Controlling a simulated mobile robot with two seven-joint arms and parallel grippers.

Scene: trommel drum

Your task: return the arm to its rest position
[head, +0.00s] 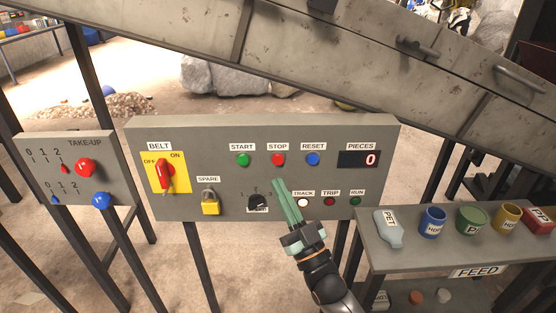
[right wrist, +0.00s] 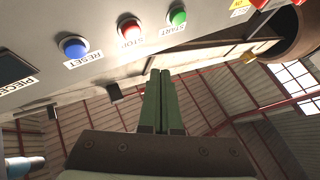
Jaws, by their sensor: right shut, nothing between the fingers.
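My right gripper (head: 287,203) is in front of the grey control panel (head: 220,135), its green fingers shut together and empty. The fingertips are just below the red STOP button (head: 278,159), over the panel's lower middle; whether they touch it I cannot tell. In the right wrist view the shut fingers (right wrist: 160,90) point up, with the STOP button (right wrist: 130,28), green START button (right wrist: 177,16) and blue RESET button (right wrist: 74,47) beyond them. My left gripper is not in view.
The panel carries a red BELT switch (head: 166,174), a yellow padlock (head: 210,203) and a PIECES display (head: 359,160) reading 0. A take-up box (head: 55,170) stands at left. A FEED shelf (head: 400,248) with several containers is at right. A sloping conveyor frame (head: 330,45) runs above.

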